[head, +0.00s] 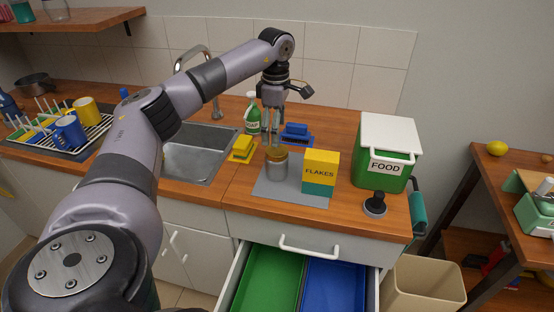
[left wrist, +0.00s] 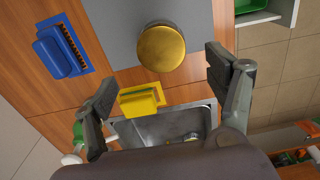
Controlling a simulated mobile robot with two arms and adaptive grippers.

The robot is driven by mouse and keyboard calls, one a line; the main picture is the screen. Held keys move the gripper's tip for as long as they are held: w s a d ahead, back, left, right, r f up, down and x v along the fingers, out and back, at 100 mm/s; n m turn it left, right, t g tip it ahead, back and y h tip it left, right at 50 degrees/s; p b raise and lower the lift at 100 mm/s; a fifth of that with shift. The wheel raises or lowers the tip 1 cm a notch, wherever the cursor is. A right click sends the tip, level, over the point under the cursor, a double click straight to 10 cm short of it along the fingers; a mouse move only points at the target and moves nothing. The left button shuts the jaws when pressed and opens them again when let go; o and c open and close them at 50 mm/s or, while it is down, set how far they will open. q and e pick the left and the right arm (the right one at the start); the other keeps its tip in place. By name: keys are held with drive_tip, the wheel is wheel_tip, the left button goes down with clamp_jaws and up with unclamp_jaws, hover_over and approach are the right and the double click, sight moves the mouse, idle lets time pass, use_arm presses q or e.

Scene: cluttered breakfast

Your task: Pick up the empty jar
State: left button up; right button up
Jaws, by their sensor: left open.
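A jar with a gold lid (head: 276,164) stands upright on a grey mat on the counter. Its body looks clear and greyish; its contents are hard to make out. In the left wrist view its round gold lid (left wrist: 161,47) shows from above. My left gripper (head: 271,126) points down just above the jar. It is open, with its fingers (left wrist: 160,70) spread wide to either side of the lid in the left wrist view, and nothing is between them. My right gripper is not in view.
A yellow and teal FLAKES box (head: 320,173) stands close right of the jar on the grey mat (head: 285,194). A green soap bottle (head: 253,115), yellow sponge holder (head: 242,149) and blue brush (head: 295,132) are nearby. The FOOD bin (head: 386,150) stands right. An open drawer (head: 272,277) juts out below.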

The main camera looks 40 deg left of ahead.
sight(277, 149)
use_arm(q)
wheel_tip(277, 149, down, 3)
drive_tip(key=shift+f, duration=0.25)
drive_tip(key=f+p, duration=0.2)
drive_tip(key=f, duration=0.2)
drive_tip(key=shift+d+f, duration=0.2)
drive_tip(key=shift+f, duration=0.25)
drive_tip(key=shift+c, duration=0.4)
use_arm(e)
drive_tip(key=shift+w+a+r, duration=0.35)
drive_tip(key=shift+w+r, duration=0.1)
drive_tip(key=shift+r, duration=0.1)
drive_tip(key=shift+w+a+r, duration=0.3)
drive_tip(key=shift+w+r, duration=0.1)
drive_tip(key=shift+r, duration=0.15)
use_arm(q)
drive_tip(key=c, duration=1.2)
